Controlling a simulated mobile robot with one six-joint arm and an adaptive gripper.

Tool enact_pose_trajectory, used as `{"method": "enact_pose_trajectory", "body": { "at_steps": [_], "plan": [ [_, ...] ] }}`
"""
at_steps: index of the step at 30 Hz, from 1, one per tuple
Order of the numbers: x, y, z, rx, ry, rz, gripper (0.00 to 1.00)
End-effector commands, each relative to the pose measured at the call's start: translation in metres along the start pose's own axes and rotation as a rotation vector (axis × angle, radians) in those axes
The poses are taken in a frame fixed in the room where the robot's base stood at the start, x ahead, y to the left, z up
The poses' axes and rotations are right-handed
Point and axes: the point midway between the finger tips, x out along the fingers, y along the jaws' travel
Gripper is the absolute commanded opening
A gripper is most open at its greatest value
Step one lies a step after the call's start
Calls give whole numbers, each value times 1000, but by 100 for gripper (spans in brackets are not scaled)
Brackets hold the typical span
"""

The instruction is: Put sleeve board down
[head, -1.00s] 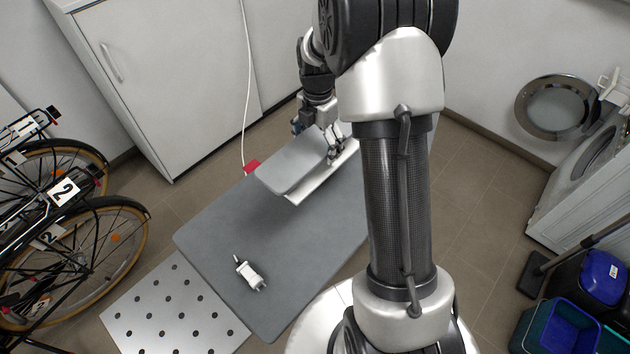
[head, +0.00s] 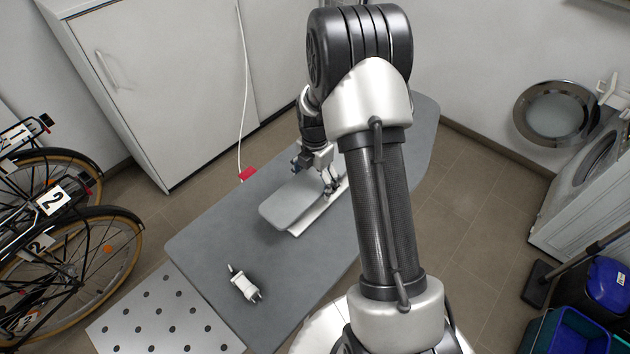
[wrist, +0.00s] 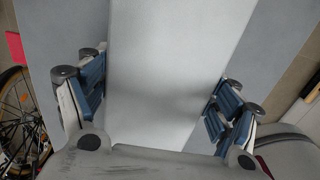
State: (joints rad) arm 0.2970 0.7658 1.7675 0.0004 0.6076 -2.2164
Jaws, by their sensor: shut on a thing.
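The sleeve board (head: 288,207) is a pale grey padded board with a white base, over the grey ironing-board surface (head: 215,235). In the head view it lies low, close to that surface; I cannot tell whether its base touches. My gripper (head: 327,178) is at its far right part, shut on it. In the wrist view the sleeve board (wrist: 175,70) runs between the two blue-padded fingers of my gripper (wrist: 152,100).
A small white device (head: 243,284) lies on the near left part of the surface. A perforated metal plate (head: 165,315) adjoins the near left end. A red item (head: 247,174) with a white cord is at the far edge. Bicycles (head: 75,240) stand left. The surface between device and sleeve board is clear.

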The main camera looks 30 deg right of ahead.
Motion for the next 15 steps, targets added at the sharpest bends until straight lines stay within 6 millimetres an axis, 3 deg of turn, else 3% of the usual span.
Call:
{"method": "enact_pose_trajectory", "body": {
  "at_steps": [7, 8, 15],
  "plan": [
    [3, 0, 0, 0, -1, 1, 44],
    [3, 0, 0, 0, 0, 0, 84],
    [2, 0, 0, 0, 0, 0, 100]
  ]
}}
